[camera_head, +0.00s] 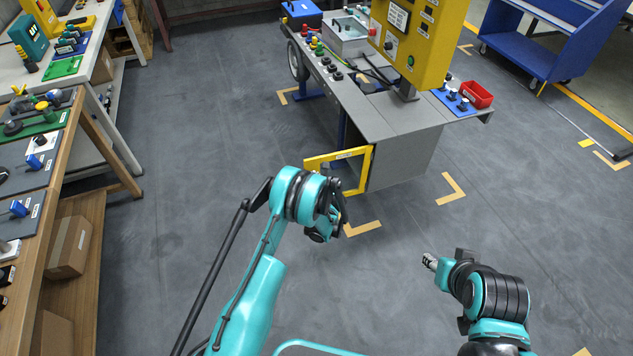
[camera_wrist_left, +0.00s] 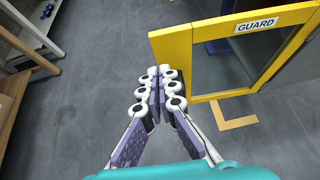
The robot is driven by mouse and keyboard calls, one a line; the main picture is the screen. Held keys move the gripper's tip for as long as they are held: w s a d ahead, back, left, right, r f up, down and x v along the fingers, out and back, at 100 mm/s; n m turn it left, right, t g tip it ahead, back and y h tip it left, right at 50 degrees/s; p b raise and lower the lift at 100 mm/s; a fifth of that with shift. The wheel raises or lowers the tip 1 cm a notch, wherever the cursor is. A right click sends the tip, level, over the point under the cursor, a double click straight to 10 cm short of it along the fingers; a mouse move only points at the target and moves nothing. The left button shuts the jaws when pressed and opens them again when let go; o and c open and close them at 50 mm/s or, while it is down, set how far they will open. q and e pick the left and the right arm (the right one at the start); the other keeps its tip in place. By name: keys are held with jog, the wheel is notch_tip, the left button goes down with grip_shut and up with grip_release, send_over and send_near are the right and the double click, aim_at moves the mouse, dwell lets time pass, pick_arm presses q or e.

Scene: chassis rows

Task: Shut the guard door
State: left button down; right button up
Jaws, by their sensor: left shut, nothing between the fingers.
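The guard door (camera_head: 338,156) is a yellow frame around a clear pane, hinged at the front corner of the grey cabinet (camera_head: 405,160). It stands swung out from the cabinet. In the left wrist view the door's yellow frame (camera_wrist_left: 175,62) fills the upper right, with a "GUARD" label on its top bar. My right gripper (camera_head: 430,262) is apart from the door, at the lower right.
A yellow control panel (camera_head: 418,35) and a red bin (camera_head: 476,95) are on the cabinet top. A wooden bench (camera_head: 60,165) with parts stands at the left. A blue cart (camera_head: 548,40) is at the upper right. The floor around the door is clear.

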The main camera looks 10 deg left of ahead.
aim_at(307, 163)
pick_arm(q)
jog(key=x, duration=0.2)
jog(key=b+x, duration=0.1)
jog(key=x, duration=0.1)
jog(key=r+b+x, duration=0.1)
jog(key=x, duration=0.1)
jog(key=shift+w+a, duration=0.1)
jog(key=shift+w, duration=0.15)
jog(key=shift+w+a+r, duration=0.15)
jog(key=shift+w+a, duration=0.15)
jog(key=shift+w, duration=0.25)
jog(key=shift+a, duration=0.1)
